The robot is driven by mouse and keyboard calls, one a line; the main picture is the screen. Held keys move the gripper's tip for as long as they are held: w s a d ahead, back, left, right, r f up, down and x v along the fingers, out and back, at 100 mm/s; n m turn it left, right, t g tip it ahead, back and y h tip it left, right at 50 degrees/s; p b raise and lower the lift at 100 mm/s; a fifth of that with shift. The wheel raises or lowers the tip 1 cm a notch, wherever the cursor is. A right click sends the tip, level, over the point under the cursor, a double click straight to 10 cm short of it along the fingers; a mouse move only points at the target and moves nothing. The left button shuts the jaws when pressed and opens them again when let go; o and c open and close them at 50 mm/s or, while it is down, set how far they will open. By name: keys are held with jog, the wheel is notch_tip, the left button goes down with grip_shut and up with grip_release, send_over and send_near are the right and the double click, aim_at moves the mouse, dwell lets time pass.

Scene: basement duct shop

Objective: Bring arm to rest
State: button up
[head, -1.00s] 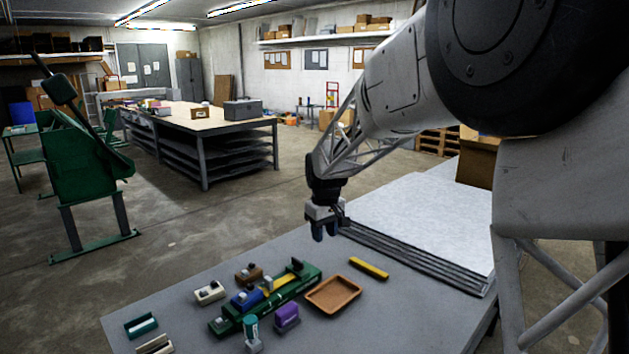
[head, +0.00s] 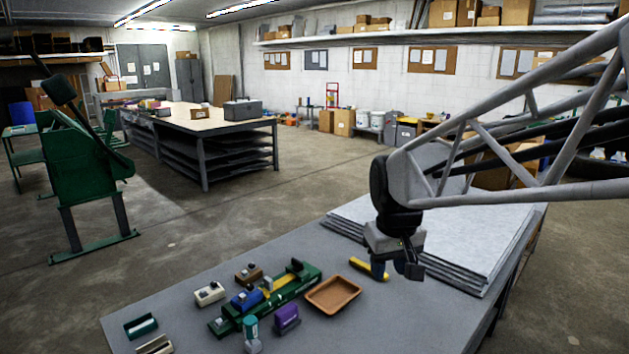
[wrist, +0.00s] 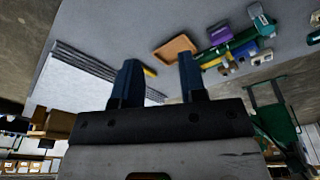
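My gripper (head: 394,268) hangs over the grey bench (head: 421,318), above its right part and near the front corner of the sheet stack. In the wrist view its two blue fingers (wrist: 157,85) stand apart with nothing between them, so it is open and empty. In the head view it partly covers a yellow bar (head: 366,267) on the bench. The bar also shows behind the fingers in the wrist view (wrist: 150,71). A brown tray (head: 333,306) lies to the left of the gripper and looks empty.
A green fixture (head: 300,286) with blue and yellow parts stands left of the tray. A purple block (head: 287,319), a teal-topped piece (head: 251,329), a white block (head: 209,293) and a brown block (head: 248,273) surround it. A stack of grey sheets (head: 468,246) covers the bench's far right.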

jog(key=s+d+f+m, duration=0.1)
jog(key=s+d+f, duration=0.1)
jog(key=s, duration=0.8)
jog(key=s+d+f+m, duration=0.2)
jog(key=s, duration=0.8)
jog(key=shift+d+t, duration=0.25)
jog(key=shift+t, duration=0.15)
